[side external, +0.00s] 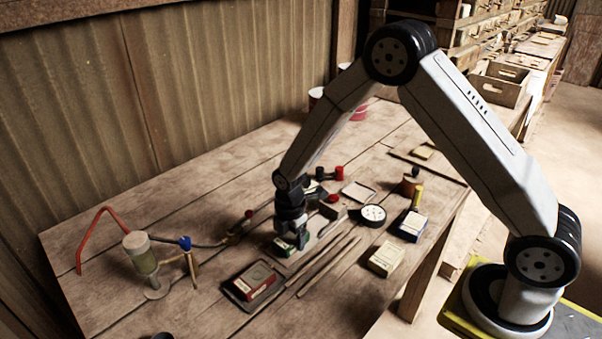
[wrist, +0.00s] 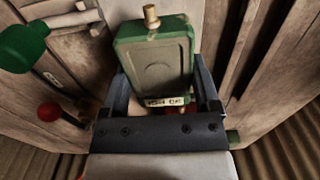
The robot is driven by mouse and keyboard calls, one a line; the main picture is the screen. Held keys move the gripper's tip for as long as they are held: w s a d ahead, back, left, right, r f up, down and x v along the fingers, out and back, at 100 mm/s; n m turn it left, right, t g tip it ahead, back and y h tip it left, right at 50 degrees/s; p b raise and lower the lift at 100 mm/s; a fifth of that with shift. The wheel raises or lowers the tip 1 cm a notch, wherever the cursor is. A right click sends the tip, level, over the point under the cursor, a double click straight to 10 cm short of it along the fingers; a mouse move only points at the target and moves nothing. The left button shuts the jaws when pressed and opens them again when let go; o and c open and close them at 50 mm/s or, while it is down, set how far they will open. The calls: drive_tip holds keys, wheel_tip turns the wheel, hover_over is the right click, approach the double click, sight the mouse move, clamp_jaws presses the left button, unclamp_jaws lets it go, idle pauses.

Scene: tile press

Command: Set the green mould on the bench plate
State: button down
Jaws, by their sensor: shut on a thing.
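The green mould (wrist: 153,62) is a green block with a recessed face, a brass knob and a small label. My gripper (wrist: 158,82) is shut on it, with one finger at each side. In the side external view my gripper (side external: 291,230) points down, low over the bench, and the green mould (side external: 283,246) shows partly below it. A pale plate (side external: 308,246) lies beside and partly under the mould; it seems to be the bench plate. I cannot tell whether the mould touches it.
A red mould (side external: 257,277) in a dark tray, a cream mould (side external: 386,258) and a blue mould (side external: 412,225) stand nearby. Wooden strips (side external: 328,266) lie in front of the plate. A round black-and-white dial (side external: 372,214) is to its right. A jar (side external: 142,256) stands at left.

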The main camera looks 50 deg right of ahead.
drive_tip(key=shift+f, duration=0.35)
idle(0.6)
unclamp_jaws()
drive_tip(key=shift+r, duration=3.9)
drive_tip(key=shift+s+d+r+m, duration=0.15)
drive_tip(key=shift+s+r+m, duration=0.2)
drive_tip(key=shift+m, duration=0.15)
drive_tip(key=s+d+r+m+t, duration=0.1)
drive_tip(key=s+r+m, duration=0.1)
drive_tip(key=s+m, duration=0.5)
drive_tip(key=s+d+r+m+t, duration=0.1)
drive_tip(key=s+d+r+m, duration=0.1)
drive_tip(key=s+m, duration=0.6)
drive_tip(key=shift+r+m+t, duration=0.3)
drive_tip(key=shift+r+m, duration=0.5)
drive_tip(key=shift+m, duration=0.2)
